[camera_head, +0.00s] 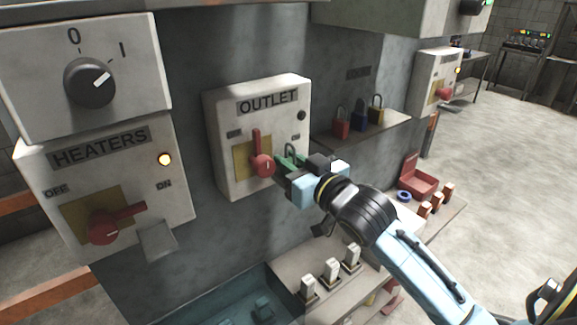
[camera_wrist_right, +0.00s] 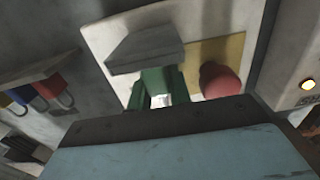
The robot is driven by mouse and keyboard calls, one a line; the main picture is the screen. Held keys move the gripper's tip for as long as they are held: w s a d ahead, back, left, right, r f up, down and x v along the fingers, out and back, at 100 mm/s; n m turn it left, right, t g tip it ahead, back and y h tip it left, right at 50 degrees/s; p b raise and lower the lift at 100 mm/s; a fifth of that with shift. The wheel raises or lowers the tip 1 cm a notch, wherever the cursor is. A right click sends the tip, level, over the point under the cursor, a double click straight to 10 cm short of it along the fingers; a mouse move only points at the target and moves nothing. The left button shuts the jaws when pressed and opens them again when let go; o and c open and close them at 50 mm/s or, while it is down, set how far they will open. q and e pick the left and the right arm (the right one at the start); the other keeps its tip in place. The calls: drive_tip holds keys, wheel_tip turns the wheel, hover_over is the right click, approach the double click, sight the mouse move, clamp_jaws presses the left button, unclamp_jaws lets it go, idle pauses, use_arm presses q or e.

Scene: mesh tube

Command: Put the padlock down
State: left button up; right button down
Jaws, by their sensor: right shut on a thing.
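The green padlock (camera_head: 290,154) is in my right gripper (camera_head: 288,176), which is shut on it in front of the OUTLET box (camera_head: 220,150). Only part of the padlock shows in the head view, just right of the red switch handle (camera_head: 263,164). In the right wrist view, its green parts (camera_wrist_right: 152,86) stick out past the gripper, partly behind a grey block. I cannot tell whether the padlock touches the box. My left gripper is not in view.
A shelf (camera_head: 393,129) to the right holds a red padlock (camera_head: 341,126), a blue padlock (camera_head: 360,119) and a brass padlock (camera_head: 377,109). The HEATERS box (camera_head: 60,190) is on the left. Below are a lower ledge (camera_head: 290,268) and an open red box (camera_head: 417,184).

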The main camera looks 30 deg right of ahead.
drive_tip(key=shift+s, duration=0.1)
drive_tip(key=c, duration=1.3)
unclamp_jaws()
drive_tip(key=shift+f, duration=0.1)
drive_tip(key=shift+r, duration=0.25)
drive_tip(key=shift+s+d+p, duration=0.15)
drive_tip(key=shift+s+p, duration=0.7)
drive_tip(key=shift+s, duration=1.15)
drive_tip(key=shift+s+d+p, duration=0.2)
drive_tip(key=shift+s+p, duration=0.6)
drive_tip(key=shift+s, duration=1.15)
drive_tip(key=shift+s+d+p, duration=0.15)
drive_tip(key=shift+s+p, duration=0.7)
drive_tip(key=shift+s, duration=1.15)
drive_tip(key=shift+f, duration=0.1)
